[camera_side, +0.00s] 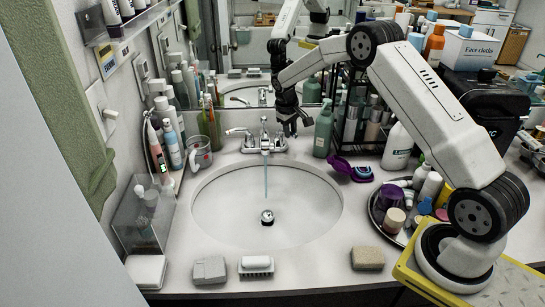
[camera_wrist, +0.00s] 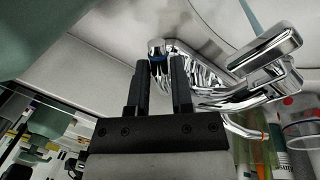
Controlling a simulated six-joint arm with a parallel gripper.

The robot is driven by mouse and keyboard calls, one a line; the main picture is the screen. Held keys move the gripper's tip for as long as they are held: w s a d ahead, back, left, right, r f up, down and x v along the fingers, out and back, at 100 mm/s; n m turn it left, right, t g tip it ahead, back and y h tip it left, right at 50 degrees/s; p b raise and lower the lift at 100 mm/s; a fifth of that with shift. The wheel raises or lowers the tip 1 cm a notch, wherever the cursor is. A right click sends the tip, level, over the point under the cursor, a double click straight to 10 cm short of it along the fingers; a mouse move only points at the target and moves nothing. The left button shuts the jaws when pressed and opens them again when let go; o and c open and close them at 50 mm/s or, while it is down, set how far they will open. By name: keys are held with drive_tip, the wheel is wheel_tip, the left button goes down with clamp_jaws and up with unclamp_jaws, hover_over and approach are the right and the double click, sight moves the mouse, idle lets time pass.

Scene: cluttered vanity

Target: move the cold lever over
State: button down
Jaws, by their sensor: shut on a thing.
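The chrome faucet (camera_side: 264,141) stands at the back rim of the sink, and a thin stream of water (camera_side: 266,175) falls from its spout. My gripper (camera_side: 290,132) is at the right side of the faucet, over the cold lever. In the wrist view, my gripper (camera_wrist: 159,65) has its two dark fingers on either side of the chrome cold lever (camera_wrist: 157,46), which has a blue mark. The fingers are shut on it and hide part of it.
The white sink basin (camera_side: 225,215) is open below. A green pump bottle (camera_side: 323,132) stands close to the right of my gripper, before a black rack. A clear mug (camera_side: 199,152) stands left of the faucet. The mirror is close behind.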

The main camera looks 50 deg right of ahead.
drive_tip(key=shift+d+n+t, duration=0.15)
drive_tip(key=shift+d+n, duration=0.2)
drive_tip(key=shift+n, duration=0.4)
drive_tip(key=shift+d+n+t, duration=0.15)
drive_tip(key=shift+d+n, duration=0.2)
drive_tip(key=shift+n, duration=0.4)
drive_tip(key=c, duration=0.5)
unclamp_jaws()
drive_tip(key=shift+r, duration=0.1)
drive_tip(key=shift+s+a+r, duration=0.1)
drive_tip(key=shift+a+r, duration=0.15)
drive_tip(key=shift+r, duration=1)
drive_tip(key=shift+a+r, duration=0.2)
drive_tip(key=shift+r, duration=1.05)
drive_tip(key=shift+s+a+r, duration=0.1)
drive_tip(key=shift+a+r, duration=0.15)
drive_tip(key=shift+r, duration=1)
